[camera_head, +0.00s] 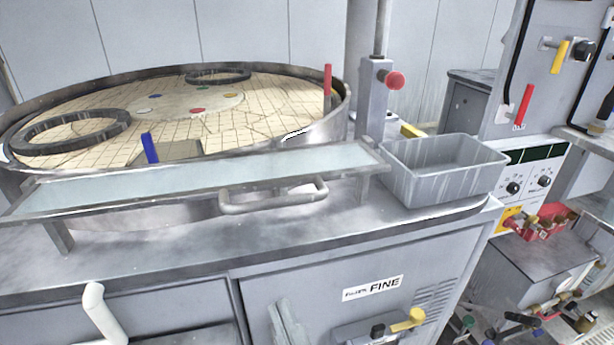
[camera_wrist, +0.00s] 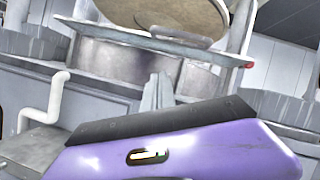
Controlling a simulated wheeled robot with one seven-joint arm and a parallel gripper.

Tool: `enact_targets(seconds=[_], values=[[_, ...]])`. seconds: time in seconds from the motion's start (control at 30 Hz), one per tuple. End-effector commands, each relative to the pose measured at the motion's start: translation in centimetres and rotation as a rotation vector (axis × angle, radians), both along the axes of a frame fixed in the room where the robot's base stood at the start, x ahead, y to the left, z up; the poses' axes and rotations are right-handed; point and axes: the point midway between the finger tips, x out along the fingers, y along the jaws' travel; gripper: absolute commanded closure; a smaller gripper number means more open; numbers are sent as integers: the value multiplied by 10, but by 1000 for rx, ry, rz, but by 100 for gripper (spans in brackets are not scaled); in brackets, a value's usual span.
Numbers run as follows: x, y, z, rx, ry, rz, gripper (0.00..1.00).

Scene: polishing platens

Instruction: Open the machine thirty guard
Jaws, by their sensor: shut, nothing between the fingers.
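A pale, see-through guard panel (camera_head: 190,178) in a metal frame lies low and slanted along the front of the round platen machine. A grey bar handle (camera_head: 272,197) is fixed to its front edge. The guard (camera_wrist: 120,38) and its handle (camera_wrist: 180,36) also show in the wrist view, beyond my fingers. My gripper (camera_head: 284,308) is at the bottom of the head view, in front of the cabinet and below the handle, apart from it. In the wrist view its grey fingers (camera_wrist: 157,88) point up, shut and empty. No number thirty is readable; a cabinet label (camera_head: 372,288) ends in FINE.
The tiled platen (camera_head: 215,125) carries dark rings (camera_head: 70,132). A grey bin (camera_head: 440,170) stands right of the guard. A red-knobbed post (camera_head: 375,95) rises behind it. A white pipe (camera_head: 103,312) and a yellow-handled valve (camera_head: 405,322) stick out at the front.

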Motion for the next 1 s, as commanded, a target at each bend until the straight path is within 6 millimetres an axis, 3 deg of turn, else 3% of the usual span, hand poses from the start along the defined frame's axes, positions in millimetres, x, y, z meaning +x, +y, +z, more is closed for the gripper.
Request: enact_targets(seconds=[0.23,0.53,1.0], values=[[-4,-36,-2,307,133,-2,100],[5,-43,7,431,161,19,100],[81,-20,45,428,158,20,100]])
